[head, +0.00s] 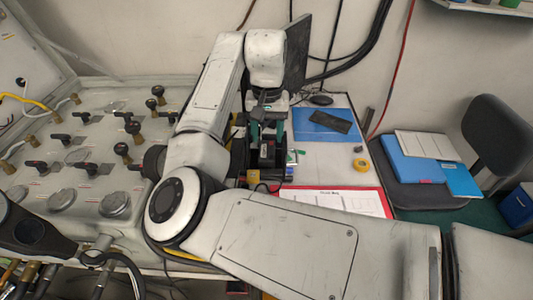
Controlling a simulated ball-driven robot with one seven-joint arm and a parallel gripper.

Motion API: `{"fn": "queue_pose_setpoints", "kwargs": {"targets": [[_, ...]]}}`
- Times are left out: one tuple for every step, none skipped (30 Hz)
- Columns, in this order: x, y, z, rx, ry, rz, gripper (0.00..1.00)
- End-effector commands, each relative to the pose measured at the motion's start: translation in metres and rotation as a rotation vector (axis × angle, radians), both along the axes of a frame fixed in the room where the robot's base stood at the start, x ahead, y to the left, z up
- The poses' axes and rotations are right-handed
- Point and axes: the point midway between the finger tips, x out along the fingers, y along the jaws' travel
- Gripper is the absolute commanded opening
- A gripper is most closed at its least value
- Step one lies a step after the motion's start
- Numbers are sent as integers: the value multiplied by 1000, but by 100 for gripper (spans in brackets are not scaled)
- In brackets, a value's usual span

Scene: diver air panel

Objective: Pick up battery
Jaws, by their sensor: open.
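My gripper (268,112) points down over the narrow space between the air panel and the white work surface. Its jaws are open, though they are small and dark in the head view. Just below it is a dark block with a red patch (267,150), which may be the battery; I cannot tell for sure. Green-edged parts stand close around it. My arm hides part of this area, and I cannot tell whether the jaws touch anything.
The air panel (80,130) with several black-handled valves stands at left. On the white surface lie a blue folder (310,120) with a black device, a yellow tape roll (362,164) and a red-edged clipboard (340,198). A dark chair (500,140) with blue folders is at right.

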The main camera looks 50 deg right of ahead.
Motion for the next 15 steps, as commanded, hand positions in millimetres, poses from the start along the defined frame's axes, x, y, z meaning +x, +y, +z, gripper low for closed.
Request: {"fn": "queue_pose_setpoints", "kwargs": {"targets": [[1,0,-4,2,1,1,53],[1,1,-8,3,2,1,53],[2,0,-14,2,2,1,53],[2,0,-18,4,2,1,53],[3,0,-23,2,2,1,53],[3,0,-29,4,2,1,53],[3,-1,-33,2,1,0,53],[2,-1,-37,3,1,0,53],[2,-1,-41,3,1,0,53],[2,-1,-43,2,0,0,53],[2,-1,-45,2,0,0,53],[2,-1,-47,1,0,0,53],[2,-1,-48,1,0,0,53],[2,-1,-48,1,0,0,53],[2,-1,-48,1,0,0,53]]}}
